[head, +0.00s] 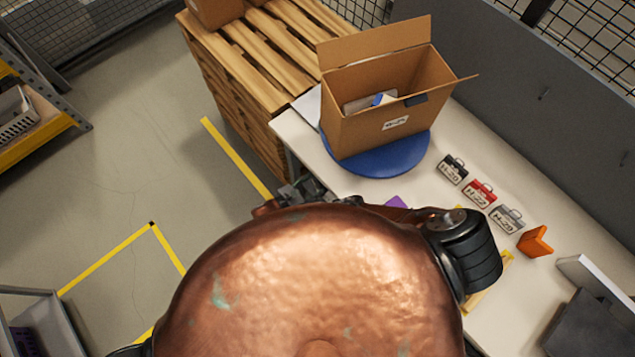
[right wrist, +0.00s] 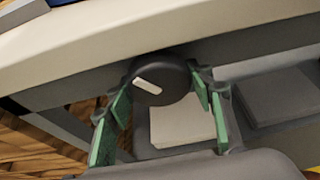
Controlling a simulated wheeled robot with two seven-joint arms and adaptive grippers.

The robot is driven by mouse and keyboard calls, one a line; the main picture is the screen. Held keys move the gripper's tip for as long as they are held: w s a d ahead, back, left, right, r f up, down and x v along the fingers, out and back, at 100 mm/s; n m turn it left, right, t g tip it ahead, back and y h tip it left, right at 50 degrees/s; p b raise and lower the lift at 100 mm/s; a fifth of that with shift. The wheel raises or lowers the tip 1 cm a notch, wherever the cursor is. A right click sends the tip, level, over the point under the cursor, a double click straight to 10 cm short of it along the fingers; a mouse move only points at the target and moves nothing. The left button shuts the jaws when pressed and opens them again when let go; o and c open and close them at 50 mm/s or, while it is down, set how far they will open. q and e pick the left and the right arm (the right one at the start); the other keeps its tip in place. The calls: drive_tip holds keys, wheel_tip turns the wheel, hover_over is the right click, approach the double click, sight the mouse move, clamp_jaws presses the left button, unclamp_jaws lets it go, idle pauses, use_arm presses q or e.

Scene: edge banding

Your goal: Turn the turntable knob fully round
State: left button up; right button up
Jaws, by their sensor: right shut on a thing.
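The turntable (head: 413,158) is a blue disc on the white table, with an open cardboard box (head: 365,112) on it. The turntable knob (right wrist: 172,76) is dark and round, with a white bar mark, on the table's front edge in the right wrist view. The mark lies on the left part of its face, slanting down to the right. My right gripper (right wrist: 164,90) is shut on the knob, its green-padded fingers at the knob's left and right sides. In the head view the knob cannot be made out, hidden behind my copper-coloured body. My left gripper does not show.
Three toolbox-shaped labels, black (head: 453,169), red (head: 479,193) and grey (head: 508,218), lie on the table (head: 320,160). An orange angled piece (head: 536,241) lies right of them. A wooden pallet stack (head: 245,60) stands behind left. A grey panel (head: 560,110) borders the table's back.

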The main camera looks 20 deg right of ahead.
drive_tip(key=c, duration=0.5)
drive_tip(key=n+g+b, duration=0.1)
drive_tip(key=n+b, duration=0.1)
drive_tip(key=shift+f+n+g+h, duration=0.1)
drive_tip(key=shift+n+g+h, duration=0.2)
drive_tip(key=shift+g, duration=0.1)
drive_tip(key=shift+n+g+h+b, duration=0.4)
drive_tip(key=shift+n+g+b, duration=0.1)
drive_tip(key=shift+n+b, duration=0.5)
drive_tip(key=o, duration=1.2)
drive_tip(key=shift+c, duration=0.2)
